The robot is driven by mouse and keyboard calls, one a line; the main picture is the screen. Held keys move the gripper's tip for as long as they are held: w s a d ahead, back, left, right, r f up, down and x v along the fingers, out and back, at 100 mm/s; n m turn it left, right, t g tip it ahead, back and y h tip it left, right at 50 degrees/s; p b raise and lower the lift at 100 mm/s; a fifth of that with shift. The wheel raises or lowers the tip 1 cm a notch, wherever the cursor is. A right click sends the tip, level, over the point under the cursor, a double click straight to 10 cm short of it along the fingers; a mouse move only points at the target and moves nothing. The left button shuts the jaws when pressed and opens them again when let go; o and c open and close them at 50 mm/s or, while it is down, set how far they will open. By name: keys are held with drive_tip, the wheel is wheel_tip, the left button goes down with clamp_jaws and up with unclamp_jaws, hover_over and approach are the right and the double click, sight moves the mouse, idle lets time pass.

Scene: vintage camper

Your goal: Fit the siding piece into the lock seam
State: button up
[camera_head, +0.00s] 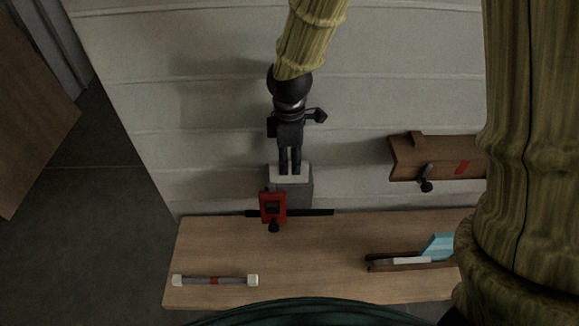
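A small pale grey piece, which looks like the siding piece (303,190), stands against the white siding wall, its light top edge towards my gripper (290,172). My gripper points down at it, with its two dark fingers close together over that top edge. It appears shut on the piece, though the contact is small in view. A dark strip, perhaps the lock seam (322,212), runs along the wall's foot at the bench's back edge. A red clamp-like tool (273,207) covers part of the strip and the piece's lower left corner. Whether the piece's bottom edge is in the seam is hidden.
The wooden bench (310,275) bears a grey bar with white ends and a red band (216,281) at left. A brown wooden holder (436,158) is on the wall. The bench's middle is clear.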

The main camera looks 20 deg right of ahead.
wheel_tip(320, 180, up, 9)
drive_tip(key=b, duration=0.2)
drive_tip(key=shift+f, duration=0.15)
idle(0.6)
